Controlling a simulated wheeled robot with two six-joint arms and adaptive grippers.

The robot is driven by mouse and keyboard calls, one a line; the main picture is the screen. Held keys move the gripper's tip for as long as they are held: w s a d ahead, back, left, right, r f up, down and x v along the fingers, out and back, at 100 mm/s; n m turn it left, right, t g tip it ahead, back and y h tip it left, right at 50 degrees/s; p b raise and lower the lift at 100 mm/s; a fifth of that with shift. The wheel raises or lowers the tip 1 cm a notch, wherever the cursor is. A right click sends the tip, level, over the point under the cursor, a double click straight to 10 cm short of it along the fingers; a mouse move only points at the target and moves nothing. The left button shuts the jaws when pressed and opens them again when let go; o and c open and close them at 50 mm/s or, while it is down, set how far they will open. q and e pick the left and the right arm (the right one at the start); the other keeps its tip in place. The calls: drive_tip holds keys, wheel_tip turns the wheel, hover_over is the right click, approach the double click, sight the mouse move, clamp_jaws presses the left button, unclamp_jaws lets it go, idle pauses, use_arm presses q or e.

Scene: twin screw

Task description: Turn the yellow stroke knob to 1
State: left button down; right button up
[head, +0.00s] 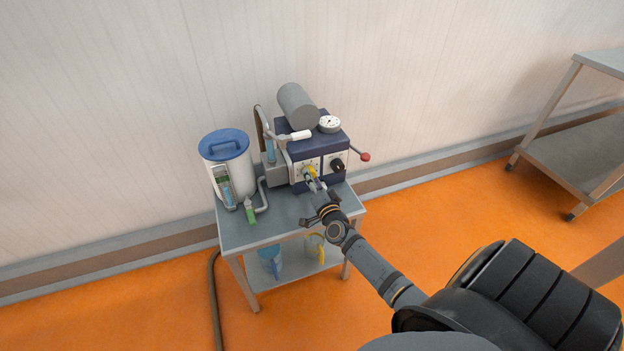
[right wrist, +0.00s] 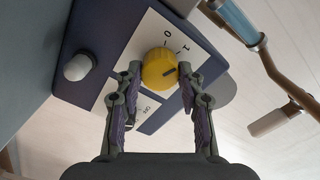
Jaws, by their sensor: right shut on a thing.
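The yellow stroke knob (head: 311,170) is on the front panel of the blue pump unit (head: 318,141) on a small grey cart. In the right wrist view the knob (right wrist: 158,69) sits between my right gripper's fingertips (right wrist: 159,73), which close on its two sides. My right gripper (head: 313,184) reaches the panel from the front. My left gripper is not in view.
A second, dark knob (head: 338,165) and a red-tipped lever (head: 365,157) are right of the yellow knob. A white tank with a blue lid (head: 227,153) stands left. Jugs stand on the lower shelf. A steel table (head: 585,145) is far right, with orange floor between.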

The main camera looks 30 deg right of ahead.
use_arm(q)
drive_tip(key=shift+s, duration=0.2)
use_arm(e)
drive_tip(key=o, duration=1.2)
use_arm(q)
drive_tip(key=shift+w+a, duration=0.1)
use_arm(e)
drive_tip(key=v, duration=1.2)
